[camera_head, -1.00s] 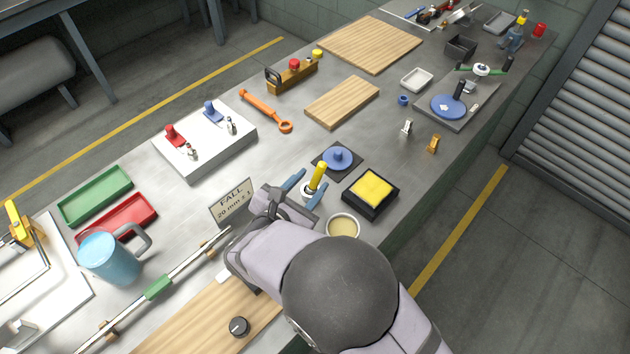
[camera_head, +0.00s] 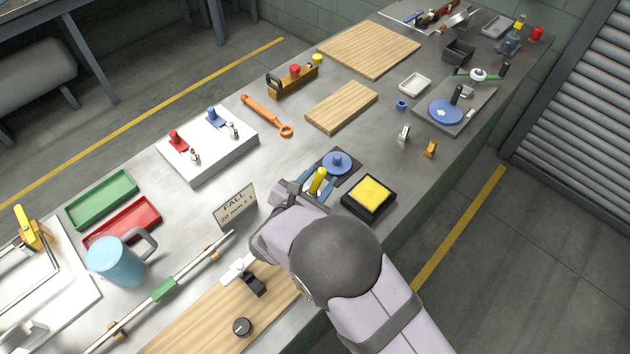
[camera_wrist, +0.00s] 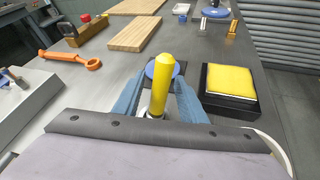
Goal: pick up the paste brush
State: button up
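The paste brush (camera_head: 318,181) shows as an upright yellow handle. It also shows in the wrist view (camera_wrist: 161,85); its lower end is hidden behind my gripper's body. My gripper (camera_head: 319,178) is open, with one blue finger on each side of the handle. In the wrist view my gripper (camera_wrist: 163,80) has its fingers reaching forward past the handle. I cannot tell whether either finger touches it.
A black box with a yellow pad (camera_head: 369,196) stands close to the right. A blue round knob on a dark plate (camera_head: 337,161) lies just beyond the brush. A sign (camera_head: 237,206) stands to the left. A pale rim (camera_wrist: 272,148) shows at the right in the wrist view.

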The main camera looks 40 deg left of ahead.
jog(key=shift+x, duration=1)
grip_shut()
jog(key=shift+r, duration=0.15)
notch_tip(320, 180, up, 10)
jog(key=b, duration=0.3)
